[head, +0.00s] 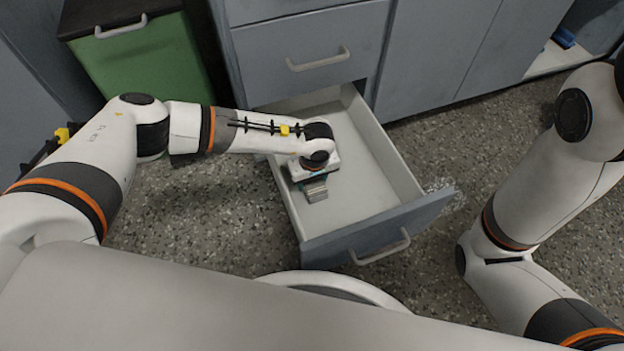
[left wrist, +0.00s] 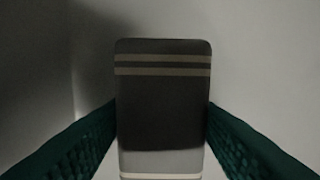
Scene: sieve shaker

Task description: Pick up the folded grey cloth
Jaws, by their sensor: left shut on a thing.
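The folded grey cloth (head: 317,192) is inside the open drawer, near its left wall. In the left wrist view the cloth (left wrist: 163,108) is a dark grey block with paler stripes and a lighter near part. My left gripper (head: 313,182) points down into the drawer over the cloth. Its green fingers press on both sides of the cloth, so it is shut on it. The gripper hides part of the cloth in the head view. I cannot tell whether the cloth touches the drawer floor. My right gripper is out of view.
The open drawer (head: 375,192) is white inside, with walls around the cloth and a handled front. Its right part is empty. A closed drawer (head: 300,45) sits above it. A green bin (head: 145,62) stands at the upper left. Speckled floor is clear around the drawer.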

